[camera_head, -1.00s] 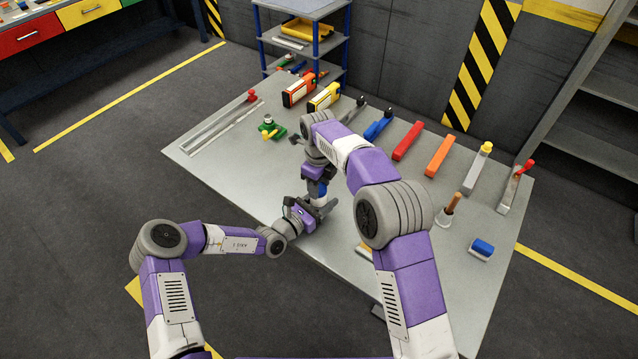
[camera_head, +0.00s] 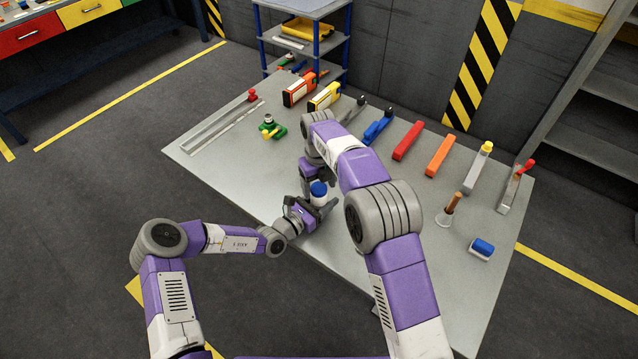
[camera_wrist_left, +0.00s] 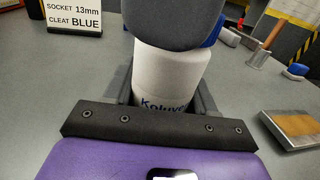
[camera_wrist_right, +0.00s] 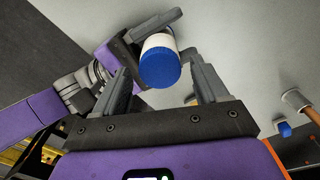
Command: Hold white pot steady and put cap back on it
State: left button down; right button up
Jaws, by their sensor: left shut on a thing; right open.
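The white pot (camera_head: 319,199) is upright above the table near its front edge, with the blue cap (camera_head: 318,188) sitting on its top. My left gripper (camera_wrist_left: 166,90) is shut on the pot (camera_wrist_left: 168,72), one finger on each side. My right gripper (camera_wrist_right: 160,76) is open. Its right wrist view shows the cap (camera_wrist_right: 160,68) and pot (camera_wrist_right: 158,42) beyond and between its spread fingers, which look apart from the cap. A dark grey part hides the pot's top in the left wrist view. How firmly the cap is seated cannot be told.
The grey table (camera_head: 230,150) holds a green fitting (camera_head: 271,128), red (camera_head: 408,140) and orange (camera_head: 440,155) bars, a wooden-handled tool (camera_head: 450,207) and a blue-topped block (camera_head: 481,249). A flat board (camera_wrist_left: 293,124) lies right of the pot in the left wrist view. The table's left part is mostly clear.

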jog(key=shift+r, duration=2.25)
jog(key=shift+c, duration=0.4)
